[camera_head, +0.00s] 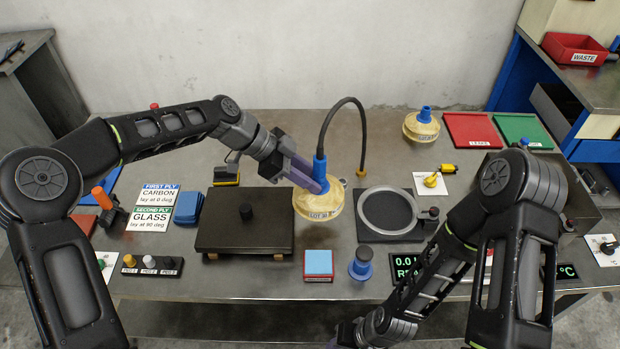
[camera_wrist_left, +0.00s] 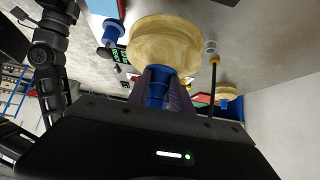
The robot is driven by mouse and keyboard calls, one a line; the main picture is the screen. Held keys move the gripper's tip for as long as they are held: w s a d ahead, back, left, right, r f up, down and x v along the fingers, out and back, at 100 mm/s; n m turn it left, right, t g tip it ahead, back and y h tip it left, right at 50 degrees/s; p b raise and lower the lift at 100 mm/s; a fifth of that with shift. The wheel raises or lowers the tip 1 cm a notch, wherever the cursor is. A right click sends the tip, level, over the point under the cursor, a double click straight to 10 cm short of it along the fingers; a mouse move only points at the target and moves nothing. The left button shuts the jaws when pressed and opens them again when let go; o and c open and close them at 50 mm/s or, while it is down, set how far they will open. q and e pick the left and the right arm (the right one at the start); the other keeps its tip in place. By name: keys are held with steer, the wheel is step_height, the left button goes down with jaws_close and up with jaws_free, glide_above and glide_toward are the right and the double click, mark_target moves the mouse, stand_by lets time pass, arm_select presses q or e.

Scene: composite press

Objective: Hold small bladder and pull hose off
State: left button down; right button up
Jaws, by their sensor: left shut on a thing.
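A round tan bladder (camera_head: 318,207) with a printed label stands at the middle of the table, right of the black press plate. A black hose (camera_head: 341,103) arcs from a blue connector (camera_head: 320,167) above this bladder down to a brass fitting (camera_head: 361,173) on the table. My left gripper (camera_head: 318,186) is shut on the bladder's blue neck; the left wrist view shows the neck (camera_wrist_left: 157,86) between the fingers, against the bladder (camera_wrist_left: 165,45). Whether the connector is fully seated is hidden. My right gripper (camera_head: 334,344) is mostly cut off at the bottom edge, so its jaws cannot be judged.
A second tan bladder (camera_head: 421,127) with a blue neck stands at the back right, beside a red tray (camera_head: 470,131) and green tray (camera_head: 521,130). A dark plate (camera_head: 245,220) lies left, a round ring fixture (camera_head: 388,212) right. A blue knobbed piece (camera_head: 361,264) stands in front.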

mark_target(311, 193)
stand_by(0.3)
arm_select(q)
steer(key=shift+b, duration=0.4)
steer(key=shift+d, duration=0.1)
arm_select(e)
steer(key=shift+f, duration=0.35)
arm_select(q)
steer(key=shift+r, duration=0.1)
